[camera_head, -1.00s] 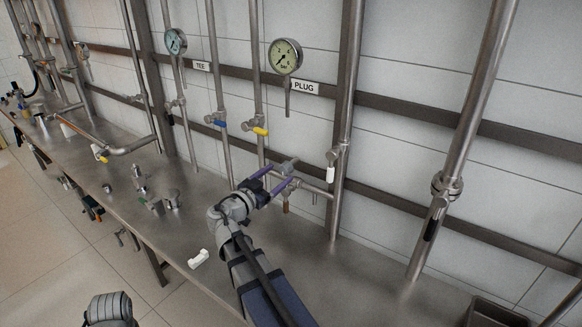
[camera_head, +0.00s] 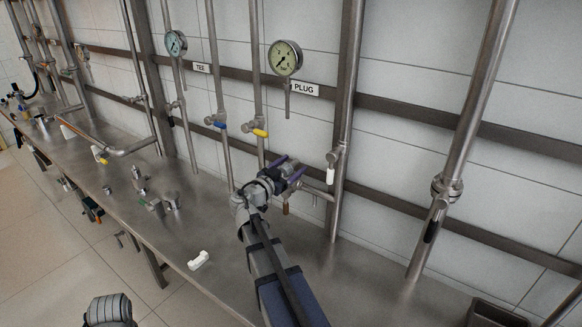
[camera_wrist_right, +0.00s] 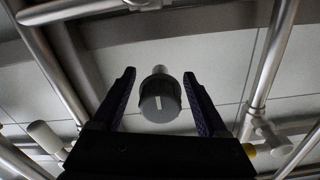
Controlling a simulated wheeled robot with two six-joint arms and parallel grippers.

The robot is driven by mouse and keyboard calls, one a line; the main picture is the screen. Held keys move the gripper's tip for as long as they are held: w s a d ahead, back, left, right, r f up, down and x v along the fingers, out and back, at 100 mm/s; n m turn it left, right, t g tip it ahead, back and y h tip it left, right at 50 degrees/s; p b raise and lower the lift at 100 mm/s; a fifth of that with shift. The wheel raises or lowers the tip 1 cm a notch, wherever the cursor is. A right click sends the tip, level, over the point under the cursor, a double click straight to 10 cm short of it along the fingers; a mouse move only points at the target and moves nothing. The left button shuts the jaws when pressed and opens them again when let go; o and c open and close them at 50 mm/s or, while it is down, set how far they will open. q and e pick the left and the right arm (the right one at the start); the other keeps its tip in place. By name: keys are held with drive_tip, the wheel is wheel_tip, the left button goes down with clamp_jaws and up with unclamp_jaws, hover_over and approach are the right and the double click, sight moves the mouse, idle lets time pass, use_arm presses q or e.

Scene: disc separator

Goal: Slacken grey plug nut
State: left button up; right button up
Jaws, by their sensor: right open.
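The grey plug nut (camera_wrist_right: 159,100) is a dark round cap with a white line on its face, on the end of a short pipe stub. My right gripper (camera_head: 287,168) is at the pipework below the PLUG label in the head view. In the right wrist view, its purple fingers (camera_wrist_right: 159,74) are open, one on each side of the nut, with a visible gap on both sides. I cannot tell how deep the nut sits between them. In the head view the gripper hides the nut. My left gripper is not in view.
A gauge (camera_head: 285,58) hangs above the PLUG label (camera_head: 304,89). A yellow-handled valve (camera_head: 260,132) and a white-handled valve (camera_head: 331,173) are near my right gripper. A white bracket (camera_head: 198,260) lies on the steel bench (camera_head: 225,240), with metal fittings (camera_head: 172,200) farther left.

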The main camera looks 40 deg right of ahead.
drive_tip(key=shift+c, duration=0.3)
clamp_jaws()
